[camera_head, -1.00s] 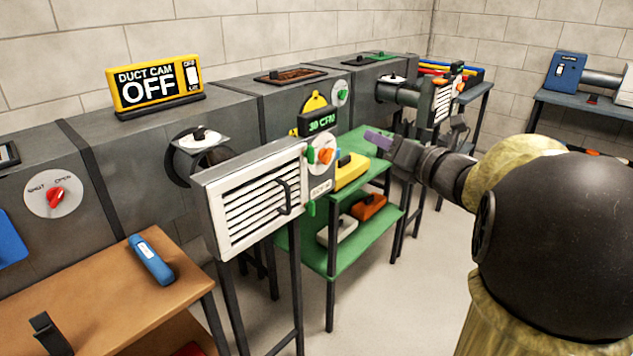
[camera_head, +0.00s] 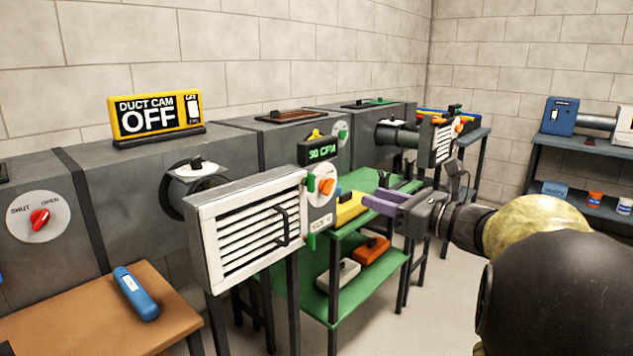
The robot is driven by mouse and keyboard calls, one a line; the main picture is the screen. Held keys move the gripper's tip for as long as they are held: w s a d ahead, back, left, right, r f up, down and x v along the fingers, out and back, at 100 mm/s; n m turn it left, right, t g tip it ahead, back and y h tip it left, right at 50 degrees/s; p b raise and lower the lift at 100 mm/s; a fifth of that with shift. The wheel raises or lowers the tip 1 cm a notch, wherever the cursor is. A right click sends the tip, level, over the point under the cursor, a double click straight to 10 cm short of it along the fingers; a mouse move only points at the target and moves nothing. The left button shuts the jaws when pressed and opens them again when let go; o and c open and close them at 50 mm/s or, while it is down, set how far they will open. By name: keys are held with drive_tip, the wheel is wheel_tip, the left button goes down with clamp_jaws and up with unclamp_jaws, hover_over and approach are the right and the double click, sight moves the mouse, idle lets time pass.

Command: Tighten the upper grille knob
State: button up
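An orange knob (camera_head: 327,187) sits on a white dial beside the upper green one. My gripper (camera_head: 368,202) has purple fingers pointing left, right of the grille and apart from both green knobs. The fingers overlap in this side view, so their opening is unclear. I see nothing held in them.
A green shelf stand (camera_head: 350,290) with a yellow block (camera_head: 349,209) is behind and beside the grille. A brown table (camera_head: 90,315) with a blue device (camera_head: 135,293) is at the left. A second grille (camera_head: 442,143) stands farther back. Free floor shows at the right of the stand.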

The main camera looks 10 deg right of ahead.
sight(314, 179)
drive_tip(key=b+x, duration=0.2)
drive_tip(key=x, duration=1.4)
drive_tip(key=shift+a+f, duration=0.1)
clamp_jaws()
